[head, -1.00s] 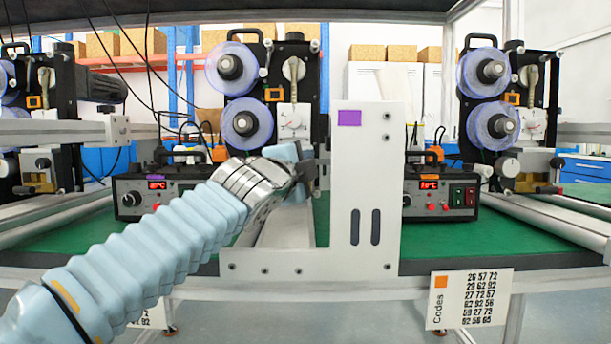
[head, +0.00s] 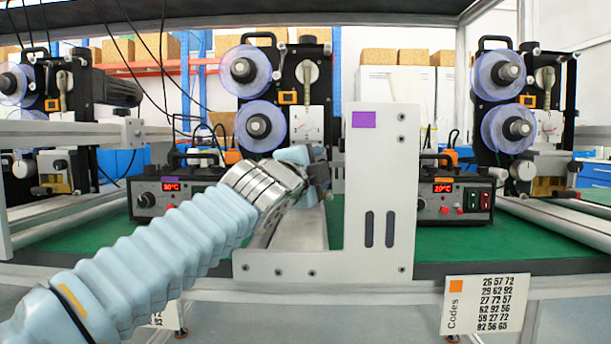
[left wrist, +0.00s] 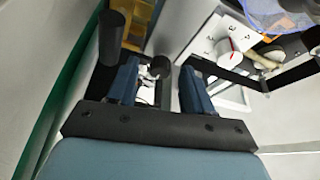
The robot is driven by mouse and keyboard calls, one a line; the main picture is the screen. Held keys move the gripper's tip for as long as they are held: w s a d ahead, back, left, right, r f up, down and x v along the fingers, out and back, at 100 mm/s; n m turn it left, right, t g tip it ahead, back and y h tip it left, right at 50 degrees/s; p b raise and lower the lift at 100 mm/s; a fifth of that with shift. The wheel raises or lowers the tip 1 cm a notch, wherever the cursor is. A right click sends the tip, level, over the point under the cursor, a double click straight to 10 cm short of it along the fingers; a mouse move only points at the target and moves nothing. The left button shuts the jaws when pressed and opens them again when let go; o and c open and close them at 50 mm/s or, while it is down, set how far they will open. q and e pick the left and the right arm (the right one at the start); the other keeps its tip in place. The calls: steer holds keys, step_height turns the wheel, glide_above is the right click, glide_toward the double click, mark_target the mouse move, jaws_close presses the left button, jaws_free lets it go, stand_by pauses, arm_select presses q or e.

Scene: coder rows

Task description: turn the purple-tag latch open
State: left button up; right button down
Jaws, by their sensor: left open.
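A purple tag (head: 364,119) is on the white upright plate (head: 392,180) in the middle of the head view. My left gripper (head: 318,174) is just left of this plate, in front of the lower part of the middle black machine. It hides what lies behind it, so the latch there cannot be made out in the head view. In the left wrist view my left gripper (left wrist: 160,85) is open, its two blue fingers apart. A small pale metallic part (left wrist: 147,84) shows between the fingers; I cannot tell whether it is the latch or whether they touch it. My right gripper is not in view.
The middle machine has purple reels (head: 260,126) and a grey lever (head: 307,72). A numbered dial (left wrist: 228,46) and a black cylinder (left wrist: 112,38) are near the fingers. A red-display control box (head: 455,193) stands right of the plate. A Codes card (head: 486,304) hangs in front.

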arm_select(q)
steer(key=b+v, duration=0.1)
steer(key=v, duration=0.3)
steer(key=b+v, duration=0.2)
steer(key=v, duration=0.2)
steer(key=shift+f, duration=0.25)
steer(key=v, duration=0.4)
steer(key=shift+r, duration=0.3)
steer(key=shift+s+a+f, duration=0.1)
steer(key=shift+s+a, duration=0.15)
steer(key=shift+s, duration=0.2)
